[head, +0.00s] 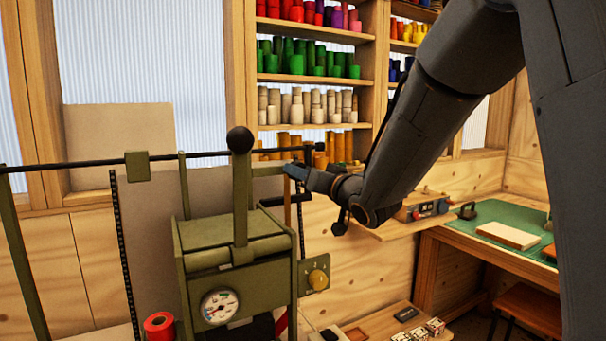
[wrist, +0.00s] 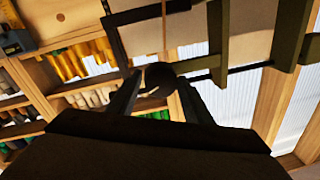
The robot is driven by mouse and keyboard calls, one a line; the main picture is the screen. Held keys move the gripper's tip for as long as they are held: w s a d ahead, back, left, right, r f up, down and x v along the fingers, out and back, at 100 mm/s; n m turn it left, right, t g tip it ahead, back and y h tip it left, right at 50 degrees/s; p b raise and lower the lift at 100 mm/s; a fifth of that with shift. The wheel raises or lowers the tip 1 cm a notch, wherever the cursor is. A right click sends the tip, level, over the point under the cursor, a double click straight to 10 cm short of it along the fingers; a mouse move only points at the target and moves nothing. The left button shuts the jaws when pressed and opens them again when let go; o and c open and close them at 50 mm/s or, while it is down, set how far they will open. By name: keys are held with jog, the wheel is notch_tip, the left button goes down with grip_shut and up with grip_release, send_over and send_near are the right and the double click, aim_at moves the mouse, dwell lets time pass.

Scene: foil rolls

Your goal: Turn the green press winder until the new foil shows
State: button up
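The green press (head: 235,255) stands left of centre in the head view, with an upright lever topped by a black ball (head: 240,140), a round gauge (head: 220,307) and a yellow knob (head: 317,279) on its right side. A dark bar (head: 75,165) runs across behind it. My gripper (head: 289,172) is at the right of the press's upper frame, at about the height of the bar. In the wrist view my gripper (wrist: 160,82) is open, its fingers on either side of a dark round knob (wrist: 160,77). I cannot tell whether they touch it, nor which foil shows.
A red roll (head: 158,325) stands at the press's lower left. Shelves (head: 312,79) of coloured rolls are behind. A workbench with a green mat (head: 475,238) is at the right, and a low table with small boxes (head: 400,325) is in front of it.

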jog(key=shift+o, duration=1.3)
jog(key=shift+s+d, duration=0.1)
jog(key=b+v, duration=0.2)
jog(key=v, duration=0.5)
jog(key=shift+s+d, duration=0.15)
jog(key=shift+s, duration=0.15)
